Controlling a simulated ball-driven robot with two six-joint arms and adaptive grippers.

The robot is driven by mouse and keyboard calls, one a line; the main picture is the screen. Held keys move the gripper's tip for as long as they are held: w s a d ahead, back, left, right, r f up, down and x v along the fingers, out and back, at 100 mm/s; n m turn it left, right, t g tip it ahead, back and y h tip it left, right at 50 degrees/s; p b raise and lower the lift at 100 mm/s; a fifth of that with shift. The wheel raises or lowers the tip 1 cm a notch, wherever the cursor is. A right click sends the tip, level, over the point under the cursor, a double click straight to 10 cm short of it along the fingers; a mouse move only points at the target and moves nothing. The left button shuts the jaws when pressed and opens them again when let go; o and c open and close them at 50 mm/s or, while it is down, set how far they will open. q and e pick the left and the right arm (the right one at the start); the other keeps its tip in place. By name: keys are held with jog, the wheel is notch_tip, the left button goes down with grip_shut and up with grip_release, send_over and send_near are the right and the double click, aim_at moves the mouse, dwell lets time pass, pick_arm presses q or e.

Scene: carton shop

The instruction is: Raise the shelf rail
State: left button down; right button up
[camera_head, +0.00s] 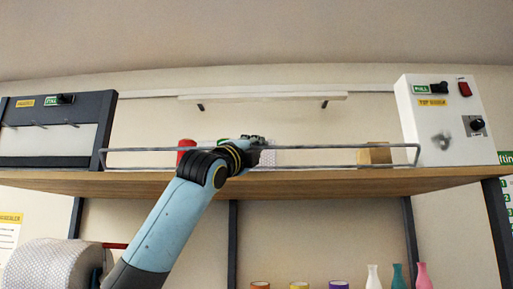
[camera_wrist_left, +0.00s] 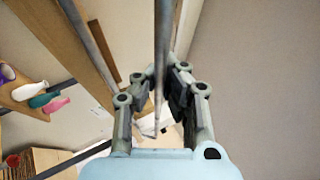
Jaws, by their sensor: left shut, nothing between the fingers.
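The shelf rail (camera_head: 330,147) is a thin grey metal bar along the front edge of the wooden shelf (camera_head: 320,181), with a bent-down end at the right. My left gripper (camera_head: 256,146) is at the rail's middle, with its arm rising from below. In the left wrist view, the rail (camera_wrist_left: 162,30) runs down the picture, past the fingers of my left gripper (camera_wrist_left: 164,80). The gripper is shut with nothing held. Whether the fingers touch the rail, I cannot tell. My right gripper is not in view.
A dark panel box (camera_head: 60,105) stands at the shelf's left end, and a white control box (camera_head: 446,130) at its right. A red roll (camera_head: 186,147) and a tan block (camera_head: 375,155) sit behind the rail. Tape rolls and bottles (camera_head: 421,276) are below.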

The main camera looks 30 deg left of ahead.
pick_arm(q)
jog(key=c, duration=2)
grip_release()
jog(key=o, duration=0.6)
jog(key=shift+a, duration=0.1)
jog(key=v, duration=1.2)
jog(key=shift+f, duration=0.1)
jog(key=shift+w, duration=0.1)
